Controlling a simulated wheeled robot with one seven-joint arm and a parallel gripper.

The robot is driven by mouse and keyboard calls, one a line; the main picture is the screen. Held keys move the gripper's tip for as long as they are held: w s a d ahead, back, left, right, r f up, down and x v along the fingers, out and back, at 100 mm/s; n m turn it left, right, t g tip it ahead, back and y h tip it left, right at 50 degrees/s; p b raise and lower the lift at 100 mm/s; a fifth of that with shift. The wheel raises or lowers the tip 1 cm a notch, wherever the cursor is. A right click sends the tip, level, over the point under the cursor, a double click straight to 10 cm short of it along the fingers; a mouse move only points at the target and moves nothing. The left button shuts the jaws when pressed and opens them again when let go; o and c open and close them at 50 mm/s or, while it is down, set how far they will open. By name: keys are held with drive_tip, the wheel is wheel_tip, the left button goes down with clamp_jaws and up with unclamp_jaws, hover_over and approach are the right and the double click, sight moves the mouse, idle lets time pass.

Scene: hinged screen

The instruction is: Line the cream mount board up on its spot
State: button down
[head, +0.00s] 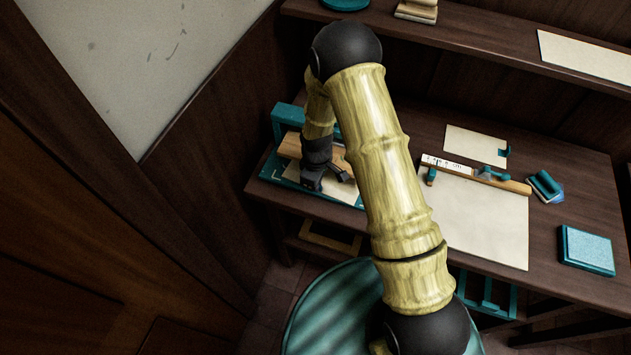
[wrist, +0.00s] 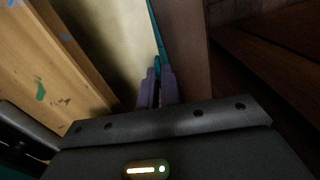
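The cream mount board (head: 307,183) lies on a teal mat (head: 348,198) with pale corner marks, at the left end of the table. My gripper (head: 329,181) is low over it and, with my arm, hides part of the board. In the wrist view the cream surface (wrist: 118,40) runs up beside a teal strip (wrist: 155,38). The fingers (wrist: 157,90) are close together and look shut, their tips near the cream surface's right edge. I cannot tell whether they touch it. Nothing held is visible.
A wooden bar (head: 289,146) and a teal block (head: 288,115) stand at the mat's back. To the right are a large cream sheet (head: 490,222), a ruler (head: 447,164), a smaller sheet (head: 474,143) and a teal box (head: 587,249). A teal round seat (head: 325,300) stands in front.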

drive_tip(key=shift+s+d+n, duration=0.15)
drive_tip(key=shift+d+n, duration=0.25)
drive_tip(key=shift+n, duration=0.1)
idle(0.7)
drive_tip(key=c, duration=1.5)
unclamp_jaws()
drive_tip(key=shift+c, duration=0.2)
drive_tip(key=shift+c, duration=0.3)
drive_tip(key=shift+r+p, duration=2.2)
drive_tip(key=shift+r, duration=1.35)
